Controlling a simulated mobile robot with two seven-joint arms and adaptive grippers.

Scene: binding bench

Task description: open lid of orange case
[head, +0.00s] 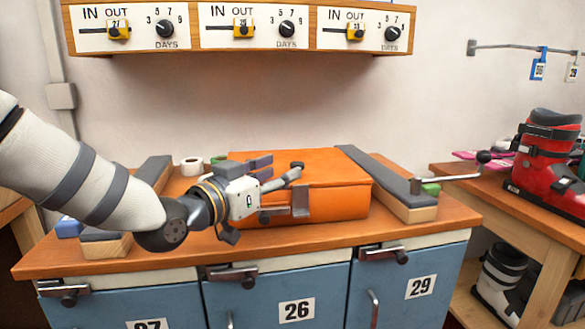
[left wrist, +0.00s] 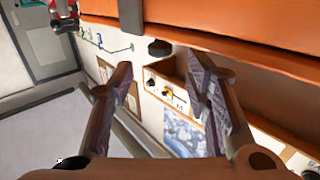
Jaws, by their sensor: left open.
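The orange case (head: 338,205) lies on the wooden bench top with its lid (head: 320,166) down. My left gripper (head: 292,187) is at the front left of the case, sideways to it, and covers part of its front and left side. In the left wrist view my left gripper (left wrist: 165,88) has its two fingers well apart, with nothing between them. The orange case (left wrist: 230,35) fills the top of that view, beyond the fingertips. A small dark tab (left wrist: 160,47) shows just under its edge; whether the fingers touch the case I cannot tell. My right gripper is not in view.
Grey-topped wooden blocks flank the case, left (head: 108,245) and right (head: 400,195). A white roll (head: 191,166) stands behind my gripper. A crank handle (head: 450,177) sticks out right. A shelf with dials (head: 240,27) hangs above. A red boot (head: 548,165) stands on the right table.

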